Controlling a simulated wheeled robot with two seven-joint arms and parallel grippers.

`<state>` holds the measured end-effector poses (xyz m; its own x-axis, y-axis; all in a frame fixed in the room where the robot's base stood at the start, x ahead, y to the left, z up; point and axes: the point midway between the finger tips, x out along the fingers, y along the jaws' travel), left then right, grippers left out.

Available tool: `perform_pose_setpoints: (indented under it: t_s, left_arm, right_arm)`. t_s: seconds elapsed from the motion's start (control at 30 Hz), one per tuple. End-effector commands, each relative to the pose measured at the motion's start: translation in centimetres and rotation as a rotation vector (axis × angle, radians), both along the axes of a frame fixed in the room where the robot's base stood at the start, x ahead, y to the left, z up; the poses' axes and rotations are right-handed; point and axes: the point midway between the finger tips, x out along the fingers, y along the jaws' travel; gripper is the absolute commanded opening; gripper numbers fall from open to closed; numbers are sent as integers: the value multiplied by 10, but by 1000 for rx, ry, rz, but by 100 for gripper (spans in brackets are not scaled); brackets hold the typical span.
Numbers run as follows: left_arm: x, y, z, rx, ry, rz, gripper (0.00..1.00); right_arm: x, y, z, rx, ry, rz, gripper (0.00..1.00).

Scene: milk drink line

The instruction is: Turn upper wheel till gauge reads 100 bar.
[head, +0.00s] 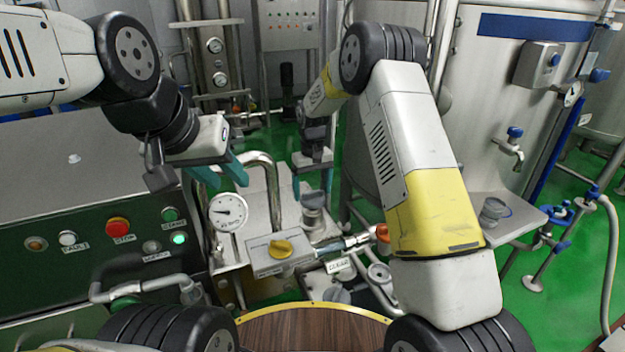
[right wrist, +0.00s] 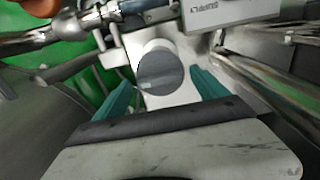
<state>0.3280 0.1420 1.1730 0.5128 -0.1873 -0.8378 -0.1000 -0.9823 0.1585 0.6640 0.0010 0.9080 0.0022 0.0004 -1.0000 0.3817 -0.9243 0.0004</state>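The upper wheel is a grey round knob (head: 312,201) on the steel block, just below my right gripper (head: 312,183) in the head view. In the right wrist view the wheel (right wrist: 160,70) shows its round face between the two teal fingertips, with gaps on both sides. My right gripper is open and not closed on it. The white dial gauge (head: 228,212) stands left of the wheel; its dark needle points roughly left, and its numbers are too small to read. My left gripper (head: 220,172) is open and empty, just above the gauge.
A box with a yellow knob (head: 281,248) sits below the upper wheel. A bent steel pipe (head: 268,175) rises between my grippers. The green control panel (head: 120,235) with a red button is at the left.

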Motion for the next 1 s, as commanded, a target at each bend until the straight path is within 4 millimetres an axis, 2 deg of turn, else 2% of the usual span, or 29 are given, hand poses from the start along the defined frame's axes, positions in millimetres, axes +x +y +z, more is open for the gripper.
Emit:
perform_pose_setpoints:
  t_s: [0.37,0.73,1.0]
  left_arm:
    - [0,0,0,0,0,0,36]
    - [0,0,0,0,0,0,36]
    - [0,0,0,0,0,0,36]
  right_arm:
    - [0,0,5,0,0,1,84]
    - [0,0,63,0,-1,1,84]
    - [0,0,78,1,1,1,84]
